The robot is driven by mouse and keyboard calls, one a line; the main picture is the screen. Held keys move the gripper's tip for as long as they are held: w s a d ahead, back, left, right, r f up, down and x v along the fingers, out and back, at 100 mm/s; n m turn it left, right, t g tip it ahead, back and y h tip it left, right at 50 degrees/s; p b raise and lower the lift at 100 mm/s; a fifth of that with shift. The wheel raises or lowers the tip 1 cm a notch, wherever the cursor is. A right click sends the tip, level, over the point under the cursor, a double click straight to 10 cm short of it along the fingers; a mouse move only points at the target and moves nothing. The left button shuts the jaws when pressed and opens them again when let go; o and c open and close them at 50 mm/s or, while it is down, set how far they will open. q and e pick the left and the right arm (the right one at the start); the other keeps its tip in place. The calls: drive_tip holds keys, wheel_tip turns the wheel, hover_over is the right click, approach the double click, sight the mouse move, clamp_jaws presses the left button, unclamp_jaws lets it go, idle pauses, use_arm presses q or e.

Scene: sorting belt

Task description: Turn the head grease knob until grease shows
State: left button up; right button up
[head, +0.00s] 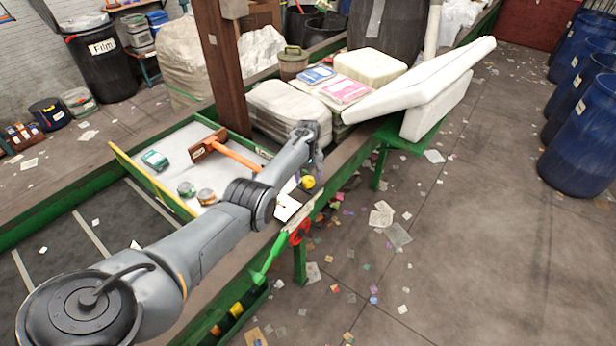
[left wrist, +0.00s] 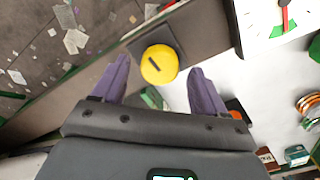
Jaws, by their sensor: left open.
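The grease knob is a round yellow knob with a short black mark. It shows on a dark square mount in the left wrist view (left wrist: 159,64) and small at the belt frame's edge in the head view (head: 308,182). My left gripper (left wrist: 158,70) is open, its two purple fingers apart on either side of the knob in the picture. I see no clear contact, and the height between them is hard to tell. In the head view my left gripper (head: 318,163) is just above the knob, partly hidden by the wrist. No grease is visible. My right gripper is not in view.
A white gauge (left wrist: 275,22) with a red needle and a green zone is near the knob. A red ring (head: 299,232) and green lever are beside the frame. Litter covers the floor.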

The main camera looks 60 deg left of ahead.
sight(308, 180)
use_arm(q)
wheel_tip(308, 180, up, 10)
drive_tip(key=p, duration=0.1)
idle(0.4)
drive_tip(key=shift+f, duration=0.1)
